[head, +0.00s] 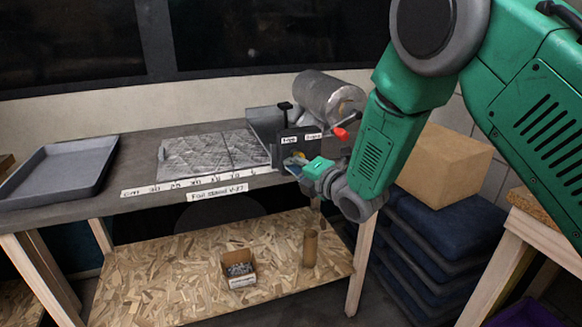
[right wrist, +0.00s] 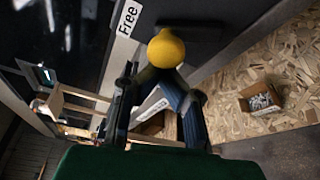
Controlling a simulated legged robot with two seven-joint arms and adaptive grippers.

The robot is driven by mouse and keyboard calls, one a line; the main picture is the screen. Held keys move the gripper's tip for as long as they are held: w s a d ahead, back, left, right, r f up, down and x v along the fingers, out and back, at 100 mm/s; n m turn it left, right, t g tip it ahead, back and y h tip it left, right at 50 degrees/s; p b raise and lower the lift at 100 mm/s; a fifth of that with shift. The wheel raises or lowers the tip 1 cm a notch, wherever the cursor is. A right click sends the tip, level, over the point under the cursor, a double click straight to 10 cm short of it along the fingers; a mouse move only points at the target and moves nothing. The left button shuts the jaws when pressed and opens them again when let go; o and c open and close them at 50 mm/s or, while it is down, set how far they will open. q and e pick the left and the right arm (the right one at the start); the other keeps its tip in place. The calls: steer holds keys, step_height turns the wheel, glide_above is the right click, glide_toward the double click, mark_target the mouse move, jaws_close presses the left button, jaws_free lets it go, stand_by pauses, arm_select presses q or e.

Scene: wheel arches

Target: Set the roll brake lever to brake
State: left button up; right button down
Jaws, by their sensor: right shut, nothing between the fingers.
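The lever's yellow ball knob (right wrist: 166,48) shows large in the right wrist view, just beyond my fingertips. A label reading "Free" (right wrist: 129,17) lies up and left of it. In the head view the small yellow knob (head: 299,155) sits low on the dark front plate, below two white labels too small to read surely. My right gripper (head: 309,166) is at this plate, with its closed fingers (right wrist: 163,78) at the knob and nothing between them. I cannot tell whether they touch the knob. The lever's shaft is mostly hidden. My left gripper is out of view.
A metal roll (head: 330,97) with a red-tipped handle (head: 341,133) stands behind the plate. Foil (head: 200,155) and a grey tray (head: 62,168) lie on the bench to the left. A small box (head: 238,268) and a brown tube (head: 310,248) stand on the lower shelf.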

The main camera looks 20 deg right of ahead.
steer(key=shift+d, duration=0.1)
steer(key=m, duration=0.2)
steer(key=d+r+m+t, duration=0.1)
steer(key=m, duration=0.1)
steer(key=d+m+t+y+b, duration=0.1)
steer(key=m, duration=0.1)
steer(key=shift+r, duration=0.3)
steer(key=m, duration=0.2)
steer(key=d+m+t, duration=0.1)
steer(key=m, duration=0.1)
steer(key=d+m+t+h+b, duration=0.1)
steer(key=m, duration=0.1)
steer(key=shift+w+d+r, duration=0.1)
steer(key=shift+d+r, duration=0.1)
steer(key=shift+r, duration=0.05)
stand_by(0.3)
